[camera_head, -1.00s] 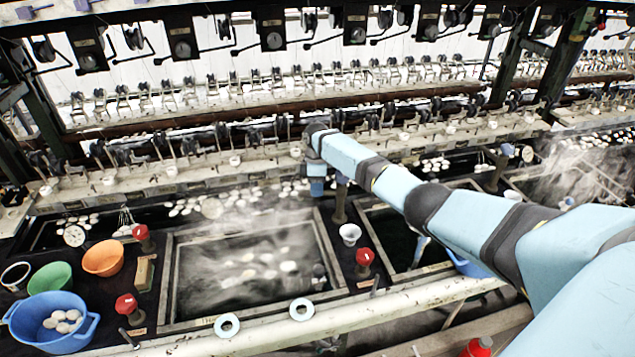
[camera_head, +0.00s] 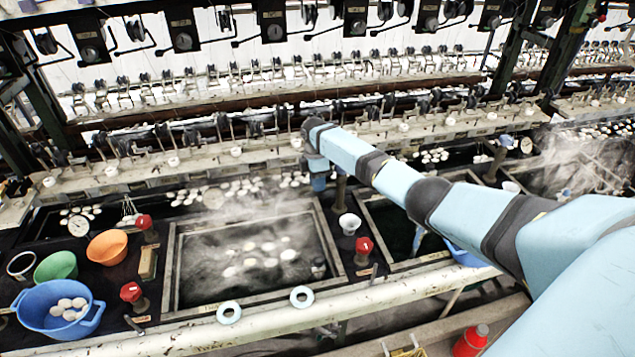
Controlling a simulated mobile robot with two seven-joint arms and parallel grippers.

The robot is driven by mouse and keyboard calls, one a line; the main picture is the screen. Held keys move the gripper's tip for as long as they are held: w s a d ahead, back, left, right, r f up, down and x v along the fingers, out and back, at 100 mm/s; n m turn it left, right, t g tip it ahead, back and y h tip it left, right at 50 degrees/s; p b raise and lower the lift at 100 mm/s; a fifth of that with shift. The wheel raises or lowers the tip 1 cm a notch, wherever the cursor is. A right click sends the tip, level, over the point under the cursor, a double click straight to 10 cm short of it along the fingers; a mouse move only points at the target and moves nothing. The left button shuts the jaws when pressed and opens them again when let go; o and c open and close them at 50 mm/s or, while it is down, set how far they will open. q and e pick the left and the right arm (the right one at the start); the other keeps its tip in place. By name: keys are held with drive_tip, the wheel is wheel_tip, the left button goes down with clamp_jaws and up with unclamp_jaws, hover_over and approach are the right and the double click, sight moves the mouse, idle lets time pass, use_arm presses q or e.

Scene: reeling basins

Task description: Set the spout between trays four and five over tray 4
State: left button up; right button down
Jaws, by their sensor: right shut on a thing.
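The spout's dark post (camera_head: 340,195) stands on the black strip between two framed trays. Its upper part is hidden behind my right arm. The left tray (camera_head: 176,270) holds steaming water with several pale cocoons. The right tray (camera_head: 375,215) holds dark water and is partly covered by my arm. My right arm reaches in from the right, and my right gripper (camera_head: 318,182) points down beside the post, over the back right corner of the left tray. It is shut on the spout, though its fingertips and the grip are mostly hidden. My left gripper is out of view.
A white cup (camera_head: 349,223) and a red-capped valve (camera_head: 364,248) stand just in front of the post. Blue (camera_head: 35,318), green (camera_head: 55,266) and orange (camera_head: 107,246) bowls are at left. A pale pipe (camera_head: 390,292) runs along the front. The reeling machine stands behind.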

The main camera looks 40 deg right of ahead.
drive_tip(key=c, duration=1.1)
unclamp_jaws()
drive_tip(key=shift+s, duration=0.1)
drive_tip(key=shift+o, duration=0.2)
wheel_tip(320, 180, up, 14)
drive_tip(key=w+b, duration=0.2)
drive_tip(key=shift+w+d+f, duration=0.2)
drive_tip(key=shift+w+d, duration=0.1)
drive_tip(key=shift+d, duration=0.1)
drive_tip(key=shift+s+f, duration=0.1)
